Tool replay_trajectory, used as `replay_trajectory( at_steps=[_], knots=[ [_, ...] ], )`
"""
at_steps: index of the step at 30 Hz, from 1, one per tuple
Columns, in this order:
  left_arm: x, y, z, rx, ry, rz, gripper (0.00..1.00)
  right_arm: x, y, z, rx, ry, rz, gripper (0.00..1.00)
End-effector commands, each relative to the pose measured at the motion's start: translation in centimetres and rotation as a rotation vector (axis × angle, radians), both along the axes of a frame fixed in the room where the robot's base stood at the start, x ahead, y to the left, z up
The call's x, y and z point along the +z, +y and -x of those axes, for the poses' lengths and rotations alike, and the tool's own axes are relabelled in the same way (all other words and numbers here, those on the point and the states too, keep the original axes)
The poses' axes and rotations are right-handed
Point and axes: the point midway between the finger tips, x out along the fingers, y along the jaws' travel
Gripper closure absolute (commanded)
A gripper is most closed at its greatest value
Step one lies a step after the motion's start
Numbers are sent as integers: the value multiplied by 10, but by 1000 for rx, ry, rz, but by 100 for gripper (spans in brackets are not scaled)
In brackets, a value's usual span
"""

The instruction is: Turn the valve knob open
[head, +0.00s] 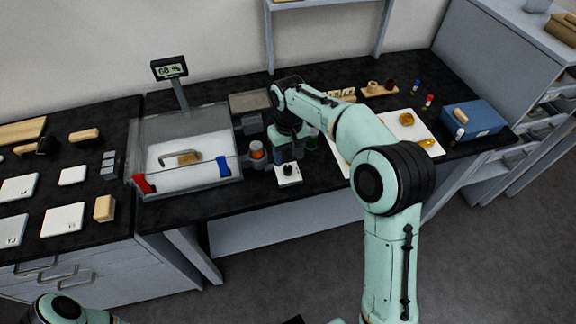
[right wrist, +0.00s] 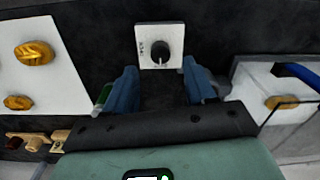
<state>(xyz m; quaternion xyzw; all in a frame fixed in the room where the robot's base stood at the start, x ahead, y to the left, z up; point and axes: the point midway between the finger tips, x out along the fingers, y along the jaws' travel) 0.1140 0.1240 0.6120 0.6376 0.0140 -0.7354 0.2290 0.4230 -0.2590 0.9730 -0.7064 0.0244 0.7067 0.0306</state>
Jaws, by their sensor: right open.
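The valve knob (head: 288,169) is a small black dial on a white square plate (head: 291,180) at the front edge of the dark bench. In the right wrist view the knob (right wrist: 160,52) stands just beyond the fingertips, roughly centred between them, with a light pointer mark and small markings on its plate (right wrist: 147,36). My right gripper (right wrist: 160,82) is open with its two blue fingers apart and nothing between them. In the head view the right gripper (head: 286,148) is just behind the knob, partly hidden by my wrist. My left gripper is out of view.
Left of the knob stands a clear-walled box (head: 186,130) with red and blue clips and a display (head: 169,68). An orange-topped jar (head: 257,150) is close by. To the right are a white board (head: 408,130) with amber pieces and a blue box (head: 473,121).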

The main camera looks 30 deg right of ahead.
Motion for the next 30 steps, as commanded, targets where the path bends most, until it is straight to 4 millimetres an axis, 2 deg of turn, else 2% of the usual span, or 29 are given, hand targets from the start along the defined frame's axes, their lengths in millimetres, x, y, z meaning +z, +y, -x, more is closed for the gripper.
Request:
replay_trajectory(
  at_steps=[1,3,7,12,20,21,23,25,26,30],
  knots=[
    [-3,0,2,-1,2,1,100,-12,0,1,0,3,0,45],
    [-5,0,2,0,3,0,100,-24,0,1,0,2,0,45],
    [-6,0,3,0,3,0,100,-40,0,0,0,2,0,45],
    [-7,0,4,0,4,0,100,-49,1,0,0,-1,-1,45],
    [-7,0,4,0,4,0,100,-50,1,-1,0,-2,-1,45],
    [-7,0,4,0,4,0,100,-50,1,-1,0,-2,-1,52],
    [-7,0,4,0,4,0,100,-50,1,-1,0,-2,-1,71],
    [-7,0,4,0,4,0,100,-50,1,-1,0,-2,-1,94],
    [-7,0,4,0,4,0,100,-50,1,-1,0,-2,-1,100],
    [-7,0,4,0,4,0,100,-50,1,-1,-1,-2,-1,100]
  ],
)
